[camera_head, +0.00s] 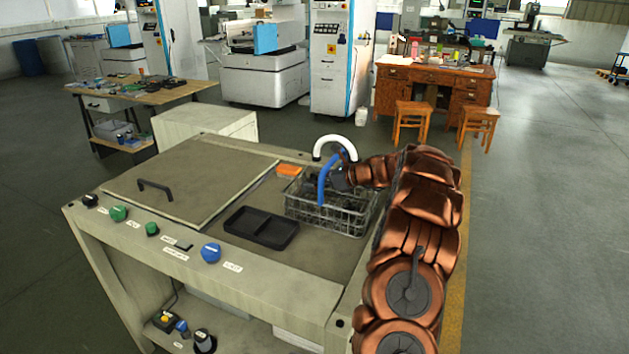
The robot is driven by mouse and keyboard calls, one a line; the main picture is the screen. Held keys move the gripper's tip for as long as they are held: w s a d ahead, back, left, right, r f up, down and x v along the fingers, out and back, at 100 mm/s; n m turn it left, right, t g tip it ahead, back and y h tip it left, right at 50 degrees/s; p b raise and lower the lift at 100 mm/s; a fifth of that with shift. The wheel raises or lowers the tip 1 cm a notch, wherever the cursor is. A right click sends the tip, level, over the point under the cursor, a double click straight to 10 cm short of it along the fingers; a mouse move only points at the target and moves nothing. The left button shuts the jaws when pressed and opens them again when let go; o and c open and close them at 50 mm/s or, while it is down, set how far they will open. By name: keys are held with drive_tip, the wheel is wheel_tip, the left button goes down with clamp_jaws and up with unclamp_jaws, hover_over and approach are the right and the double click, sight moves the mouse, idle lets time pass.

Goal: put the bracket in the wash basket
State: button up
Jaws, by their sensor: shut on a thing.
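The wash basket (352,228) is a wire basket at the right end of the machine's bench top. My gripper (337,180) comes in from the right and is over the basket. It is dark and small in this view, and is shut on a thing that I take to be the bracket. I cannot tell whether the held thing touches the basket.
A white bent pipe (334,142) rises behind the basket. A lid with a handle (190,180) covers the bench's left part. Knobs line the front edge.

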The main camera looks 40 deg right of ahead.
drive_tip(key=shift+f, duration=0.35)
drive_tip(key=o, duration=1.6)
drive_tip(key=shift+c, duration=0.2)
drive_tip(key=shift+r, duration=0.45)
drive_tip(key=b+v, duration=0.1)
drive_tip(key=v, duration=1.1)
drive_tip(key=shift+r, duration=0.2)
